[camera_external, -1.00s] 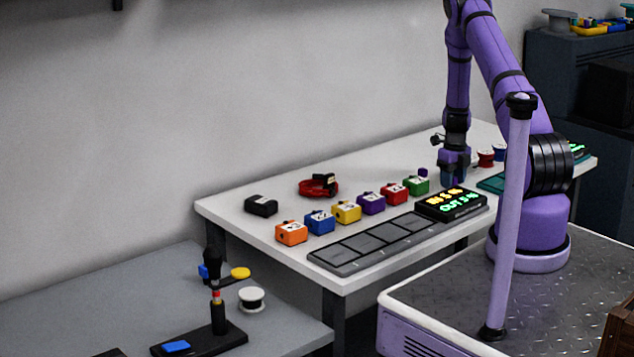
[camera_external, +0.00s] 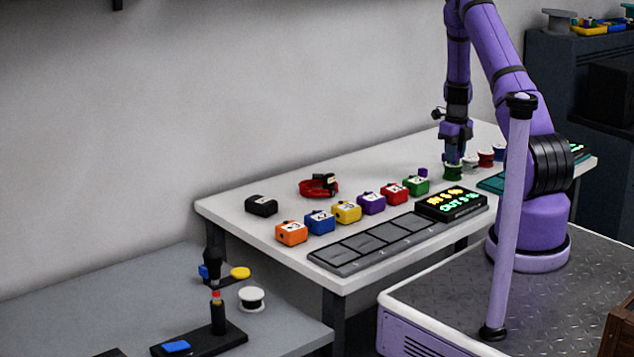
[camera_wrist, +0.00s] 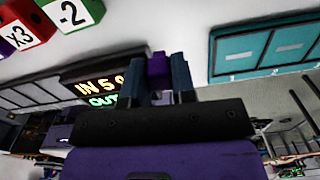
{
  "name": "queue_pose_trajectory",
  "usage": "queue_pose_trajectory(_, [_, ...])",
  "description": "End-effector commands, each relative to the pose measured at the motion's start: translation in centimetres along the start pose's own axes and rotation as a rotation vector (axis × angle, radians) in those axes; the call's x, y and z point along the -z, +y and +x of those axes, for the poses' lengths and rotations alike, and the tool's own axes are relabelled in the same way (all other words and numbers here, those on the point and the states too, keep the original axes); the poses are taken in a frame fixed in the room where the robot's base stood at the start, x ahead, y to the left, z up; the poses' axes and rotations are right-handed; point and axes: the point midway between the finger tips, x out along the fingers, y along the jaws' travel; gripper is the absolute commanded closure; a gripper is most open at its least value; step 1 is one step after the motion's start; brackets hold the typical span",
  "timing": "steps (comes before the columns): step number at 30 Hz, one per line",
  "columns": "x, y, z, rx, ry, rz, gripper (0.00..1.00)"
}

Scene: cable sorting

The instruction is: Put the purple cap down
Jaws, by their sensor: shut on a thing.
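My gripper (camera_external: 453,157) hangs from the arm over the far part of the white table, just above a green spool (camera_external: 453,173) in the external view. In the wrist view my gripper (camera_wrist: 160,78) is shut, with a small purple block, the purple cap (camera_wrist: 157,66), between its two fingertips. In the external view the cap cannot be made out at the fingertips. A small dark purple piece (camera_external: 422,172) shows separately behind the green box; I cannot tell what it is.
Coloured boxes, from the orange box (camera_external: 291,233) to the green box (camera_external: 416,185), stand in a row. A lit display (camera_external: 451,203) and a dark slotted tray (camera_external: 345,258) lie in front. A red spool (camera_external: 486,159) and teal mat (camera_external: 492,183) are to the right.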

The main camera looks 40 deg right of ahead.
Motion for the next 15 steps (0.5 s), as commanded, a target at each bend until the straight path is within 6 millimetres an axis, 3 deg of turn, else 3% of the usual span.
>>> queue_pose_trajectory(4, [0.0,0.0,-1.6,0.001,0.0,-0.001,0.98])
queue_pose_trajectory(15, [-0.1,0.0,-3.0,0.001,-0.001,-0.001,0.98])
